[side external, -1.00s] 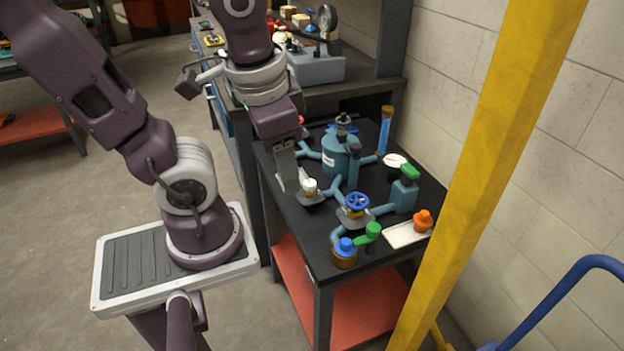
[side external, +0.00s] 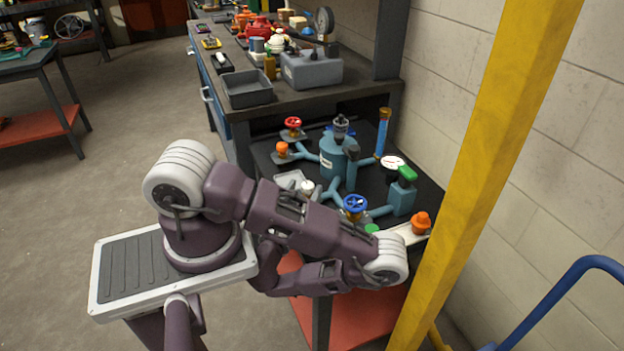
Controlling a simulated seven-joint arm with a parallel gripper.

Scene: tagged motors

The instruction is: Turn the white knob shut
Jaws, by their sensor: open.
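The white knob (side external: 307,187) stands on a light grey plate (side external: 289,179) on the black-topped cart, at the near left of the teal pipework. Its top shows just above my bent arm, and its lower part is partly hidden. I cannot tell how far it is turned. My gripper's fingers are not visible; my folded arm covers the front left of the cart and hides the end of the arm. Nothing visible touches the knob.
A blue handwheel (side external: 355,205), a red handwheel (side external: 292,125), orange knobs (side external: 421,222), a green handle (side external: 407,173) and a teal tank (side external: 338,155) crowd the cart. A yellow post (side external: 487,170) rises at right. A workbench (side external: 340,93) stands behind.

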